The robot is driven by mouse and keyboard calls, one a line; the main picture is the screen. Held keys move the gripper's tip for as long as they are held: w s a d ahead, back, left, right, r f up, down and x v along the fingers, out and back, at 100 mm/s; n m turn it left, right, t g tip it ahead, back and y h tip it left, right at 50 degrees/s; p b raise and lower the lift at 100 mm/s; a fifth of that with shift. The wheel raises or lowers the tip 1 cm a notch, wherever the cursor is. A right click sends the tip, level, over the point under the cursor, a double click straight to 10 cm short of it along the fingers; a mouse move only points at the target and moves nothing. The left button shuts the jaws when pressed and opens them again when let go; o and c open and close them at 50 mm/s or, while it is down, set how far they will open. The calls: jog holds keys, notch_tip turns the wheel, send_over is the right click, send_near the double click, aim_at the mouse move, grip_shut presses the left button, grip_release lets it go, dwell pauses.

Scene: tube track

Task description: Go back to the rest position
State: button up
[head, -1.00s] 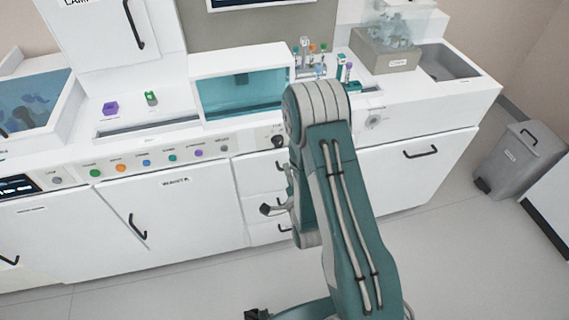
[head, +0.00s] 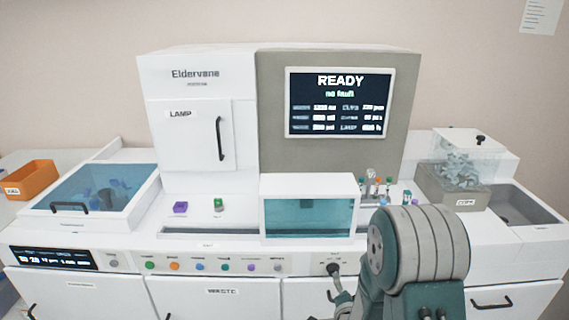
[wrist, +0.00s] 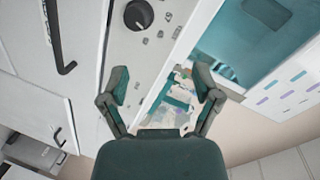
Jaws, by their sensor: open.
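In the wrist view my gripper (wrist: 160,95) is open, with its two fingers apart and nothing between them. It hangs in front of the machine's front panel, near a black knob (wrist: 139,14). In the head view my folded arm stands in front of the machine at the lower right. Part of my gripper (head: 335,290) shows left of the arm, near the panel knob, and the rest is hidden behind the arm.
The Eldervane machine's screen (head: 339,103) reads READY, no fault. A teal-windowed box (head: 309,215) stands in the middle of the counter. A tube rack (head: 375,190) is partly behind my arm. An orange bin (head: 30,180) sits at the left. The drawers and doors below look closed.

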jog(key=s+r+n+g, duration=0.3)
jog(key=r, duration=0.4)
jog(key=s+r+n+g, duration=0.2)
jog(key=s+r+n, duration=0.2)
jog(key=r, duration=0.3)
jog(key=s+r+n+g, duration=0.2)
jog(key=s+r+n, duration=0.1)
jog(key=s, duration=0.7)
jog(key=s+r+n+g, duration=0.3)
jog(key=s+r, duration=0.1)
jog(key=s, duration=0.6)
jog(key=shift+r, duration=0.4)
jog(key=shift+a, duration=0.1)
